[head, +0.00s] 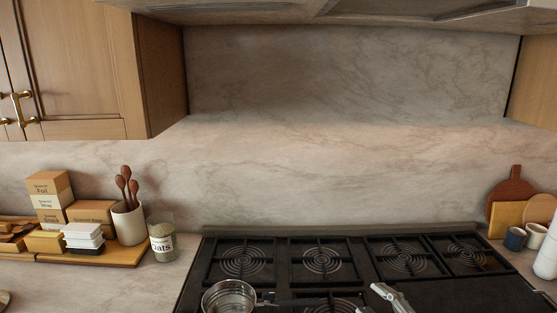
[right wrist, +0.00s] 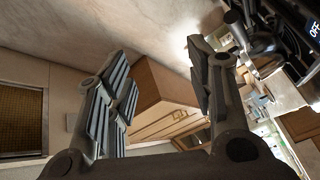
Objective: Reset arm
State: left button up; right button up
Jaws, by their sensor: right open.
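My right gripper (head: 374,298) shows at the bottom edge of the head view, over the front of the black stove (head: 345,276). In the right wrist view its two ridged fingers (right wrist: 160,65) stand wide apart with nothing between them. A steel pot (head: 230,297) stands on the front left of the stove, left of the gripper and apart from it. Its dark handle points right, toward the gripper. The lower part of the pot and most of my right arm are cut off by the frame. My left gripper is in neither view.
A wooden board (head: 90,258) with boxes, white containers and a utensil crock (head: 128,224) is left of the stove. An oats jar (head: 163,243) stands beside it. Cups (head: 515,238) and boards (head: 508,205) are at right. A range hood (head: 340,12) and cabinets (head: 85,70) hang above.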

jog(key=s+f+m+g+h, duration=0.4)
jog(key=s+f+m+h, duration=0.6)
jog(key=s+f+m, duration=0.25)
jog(key=s+a+f+m+g, duration=0.15)
jog(key=s+g, duration=0.25)
jog(key=s, duration=0.5)
jog(key=s+a+f+m+g, duration=0.1)
jog(key=s+f+m+g, duration=0.2)
jog(key=s, duration=0.7)
notch_tip(320, 180, down, 29)
jog(key=g+b, duration=0.2)
jog(key=b, duration=0.3)
jog(key=s+d+f+g+b, duration=0.1)
jog(key=s+f+b, duration=0.1)
jog(key=s+f, duration=0.6)
jog(key=s+d+f+n+b, duration=0.1)
jog(key=s+d+f+b, duration=0.1)
jog(key=s+f, duration=0.7)
notch_tip(320, 180, down, 6)
jog(key=shift+s+d+r+g+y+b, duration=0.2)
jog(key=shift+d+r+g+y+b, duration=0.1)
jog(key=shift+g+b, duration=0.15)
jog(key=c, duration=0.3)
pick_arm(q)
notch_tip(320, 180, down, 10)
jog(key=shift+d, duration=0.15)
pick_arm(e)
jog(key=shift+w, duration=0.1)
